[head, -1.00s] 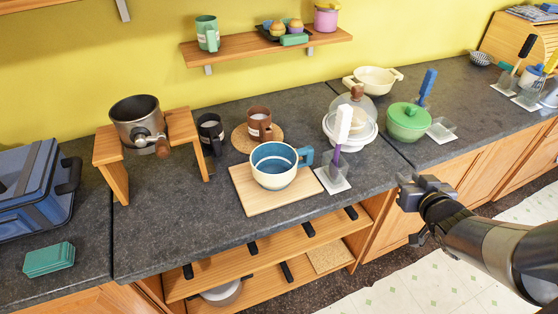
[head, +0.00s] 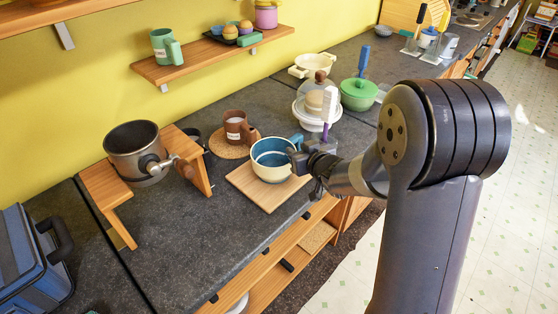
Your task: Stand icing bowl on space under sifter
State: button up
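The icing bowl (head: 268,162), blue inside with a cream band and a blue handle, stands upright on a wooden board. The sifter (head: 135,155), a dark metal pan with a brown-knobbed crank, rests in a wooden stand (head: 186,148) to the left. The space under the sifter (head: 165,205) is dark countertop between the stand's legs; its visible part is empty. My gripper (head: 299,160) is at the right side of the bowl, by its handle. My arm's wrist partly hides the fingers, so I cannot tell whether they are closed on the handle.
The wooden board (head: 262,196) lies under the bowl. A brown mug (head: 236,127) on a round cork mat and a dark mug stand between bowl and stand. A glass-domed stand (head: 318,100) and green pot (head: 358,94) are behind. Counter in front of the stand is clear.

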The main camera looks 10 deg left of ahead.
jog(key=shift+x, duration=1.45)
jog(key=shift+c, duration=0.4)
grip_shut()
jog(key=shift+s+f, duration=0.1)
jog(key=shift+f, duration=0.1)
jog(key=shift+r, duration=0.1)
